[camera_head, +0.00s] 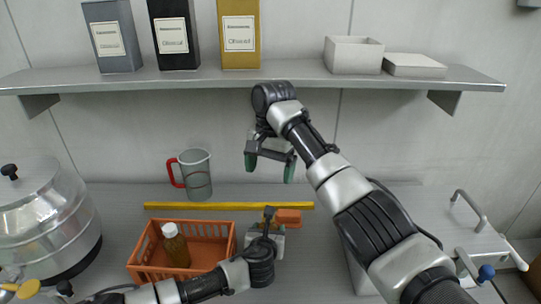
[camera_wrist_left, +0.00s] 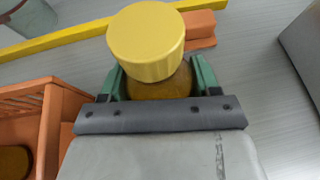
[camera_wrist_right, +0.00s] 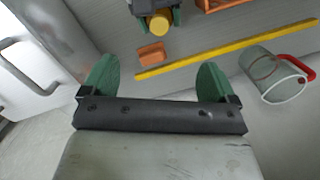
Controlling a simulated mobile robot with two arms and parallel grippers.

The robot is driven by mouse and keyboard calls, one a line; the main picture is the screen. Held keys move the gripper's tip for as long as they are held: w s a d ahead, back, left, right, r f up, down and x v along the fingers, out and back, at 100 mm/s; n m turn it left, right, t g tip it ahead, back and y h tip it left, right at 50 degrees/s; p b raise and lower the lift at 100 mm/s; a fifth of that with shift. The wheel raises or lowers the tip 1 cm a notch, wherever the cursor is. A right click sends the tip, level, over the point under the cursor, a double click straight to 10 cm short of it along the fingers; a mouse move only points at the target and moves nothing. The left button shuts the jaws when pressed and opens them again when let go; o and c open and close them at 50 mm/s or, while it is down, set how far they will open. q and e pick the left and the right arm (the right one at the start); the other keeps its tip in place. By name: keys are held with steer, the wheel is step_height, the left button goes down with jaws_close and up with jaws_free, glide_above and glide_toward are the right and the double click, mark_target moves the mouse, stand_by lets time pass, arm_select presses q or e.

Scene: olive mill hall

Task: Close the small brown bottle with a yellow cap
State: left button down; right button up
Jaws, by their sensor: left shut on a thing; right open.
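My left gripper (camera_wrist_left: 158,88) is shut on the small brown bottle (camera_wrist_left: 160,84); only a strip of brown shows between the green fingers. The yellow cap (camera_wrist_left: 146,42) sits over the top of the bottle in the left wrist view; I cannot tell whether it is screwed tight. In the head view my left gripper (camera_head: 268,236) is low over the counter, right of the orange crate, and hides most of the bottle. The right wrist view also shows the yellow cap (camera_wrist_right: 159,24). My right gripper (camera_head: 270,165) is open and empty, higher up, in front of the wall.
The orange crate (camera_head: 146,262) holds a brown bottle with a white cap (camera_head: 176,246). An orange block (camera_head: 288,218) and a yellow strip (camera_head: 220,206) lie near the bottle. A jug with a red handle (camera_head: 196,176) stands behind. A shelf (camera_head: 300,73) spans above my right gripper.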

steer(key=r, duration=0.3)
steer(key=shift+w+d+r, duration=0.1)
steer(key=shift+w+r, duration=0.1)
steer(key=shift+r, duration=0.05)
arm_select(q)
steer(key=shift+c, duration=0.8)
jaws_free()
steer(key=v, duration=1)
steer(key=shift+s, duration=0.4)
arm_select(e)
steer(key=shift+f, duration=0.15)
arm_select(q)
steer(key=shift+r, duration=0.1)
